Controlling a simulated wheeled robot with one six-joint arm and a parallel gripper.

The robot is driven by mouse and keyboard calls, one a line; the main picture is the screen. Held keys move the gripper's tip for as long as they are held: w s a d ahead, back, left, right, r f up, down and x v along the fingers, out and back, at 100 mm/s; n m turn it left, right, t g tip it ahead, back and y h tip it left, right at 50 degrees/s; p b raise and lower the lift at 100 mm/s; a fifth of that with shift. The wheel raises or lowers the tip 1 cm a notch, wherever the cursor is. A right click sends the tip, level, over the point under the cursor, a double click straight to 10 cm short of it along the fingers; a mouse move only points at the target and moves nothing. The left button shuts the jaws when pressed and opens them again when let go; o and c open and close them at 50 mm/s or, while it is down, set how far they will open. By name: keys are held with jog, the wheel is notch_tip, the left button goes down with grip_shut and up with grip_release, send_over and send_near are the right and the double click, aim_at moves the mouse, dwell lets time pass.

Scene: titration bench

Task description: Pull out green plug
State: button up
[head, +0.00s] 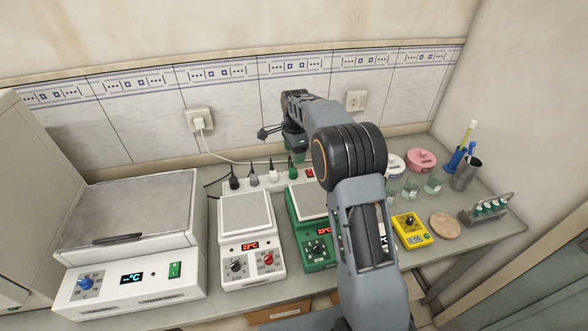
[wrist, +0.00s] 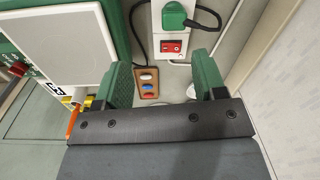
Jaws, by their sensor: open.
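The green plug (head: 293,171) sits upright in the power strip (head: 222,185) along the back of the bench, at the right end of a row of plugs. In the wrist view the green plug (wrist: 174,15) is at the top edge, partly cut off, in the white strip (wrist: 157,19) beyond the fingertips. My gripper (head: 295,152) is above the strip near the plug in the head view. In the wrist view my gripper (wrist: 163,66) has its two green fingers apart with nothing held between them. The fingers do not touch the plug.
Black (head: 234,183), grey (head: 254,180) and white (head: 273,176) plugs stand left of the green one. A red switch (wrist: 171,46) is beside it. A green hotplate stirrer (head: 318,249) stands in front. A wooden piece with coloured buttons (wrist: 149,83) lies below my fingers.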

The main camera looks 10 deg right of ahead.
aim_at(293, 169)
jog(key=shift+w+f+m+p, duration=0.3)
jog(key=shift+w+f+m, duration=0.7)
jog(key=shift+w+f, duration=0.35)
jog(key=shift+s, duration=0.1)
jog(key=shift+f, duration=0.15)
jog(key=shift+f+b, duration=3.05)
jog(key=shift+f, duration=1.3)
jog(key=shift+c, duration=0.3)
grip_shut()
jog(key=shift+r+p, duration=0.2)
jog(key=shift+p, duration=0.15)
